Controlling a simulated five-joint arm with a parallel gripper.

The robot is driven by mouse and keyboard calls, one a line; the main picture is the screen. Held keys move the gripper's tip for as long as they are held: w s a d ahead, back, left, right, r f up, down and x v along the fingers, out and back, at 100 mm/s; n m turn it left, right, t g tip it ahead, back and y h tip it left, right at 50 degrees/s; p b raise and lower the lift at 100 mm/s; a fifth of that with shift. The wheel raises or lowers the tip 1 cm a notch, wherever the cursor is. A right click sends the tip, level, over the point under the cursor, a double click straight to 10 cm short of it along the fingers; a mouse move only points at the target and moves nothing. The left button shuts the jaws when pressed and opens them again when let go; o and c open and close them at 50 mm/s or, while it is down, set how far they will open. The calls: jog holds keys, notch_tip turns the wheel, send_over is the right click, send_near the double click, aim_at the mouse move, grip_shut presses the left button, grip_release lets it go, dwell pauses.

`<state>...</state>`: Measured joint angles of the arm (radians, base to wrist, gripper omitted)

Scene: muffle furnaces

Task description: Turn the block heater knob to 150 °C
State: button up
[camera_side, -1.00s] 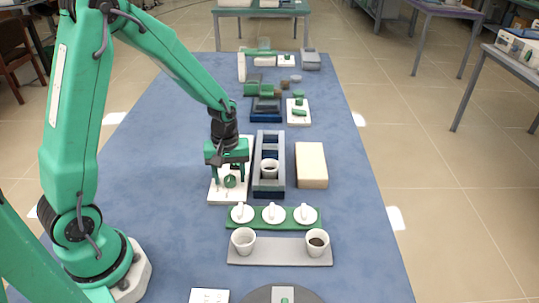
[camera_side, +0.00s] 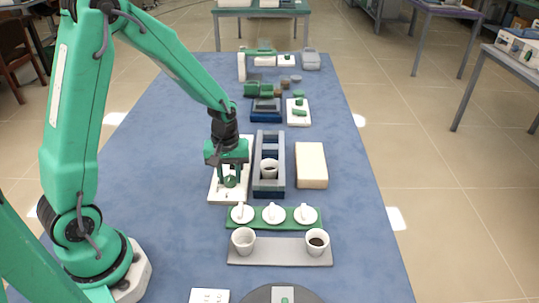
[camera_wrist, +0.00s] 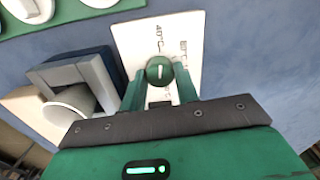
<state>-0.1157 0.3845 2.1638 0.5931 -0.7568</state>
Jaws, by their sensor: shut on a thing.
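The block heater knob (camera_wrist: 159,70) is a round green dial with a white pointer line, on a white plate (camera_wrist: 185,28) with printed temperature marks. In the wrist view the marks are small and turned, so I cannot read the pointer's setting with certainty. My gripper (camera_wrist: 160,76) has one finger on each side of the knob and is shut on it. In the side view my gripper (camera_side: 230,180) points down at the plate (camera_side: 216,194), and its fingers partly hide the knob.
Right of the plate stands a grey and blue rack (camera_side: 258,187) with a cup (camera_side: 269,168) in it. Blue table left of the plate is clear.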

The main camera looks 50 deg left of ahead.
jog(key=m, duration=1.2)
jog(key=shift+m, duration=0.3)
jog(key=m, duration=0.4)
jog(key=shift+d, duration=0.1)
jog(key=m, duration=0.7)
jog(key=shift+m, duration=0.4)
jog(key=m, duration=0.3)
jog(key=shift+m, duration=0.3)
jog(key=m, duration=0.4)
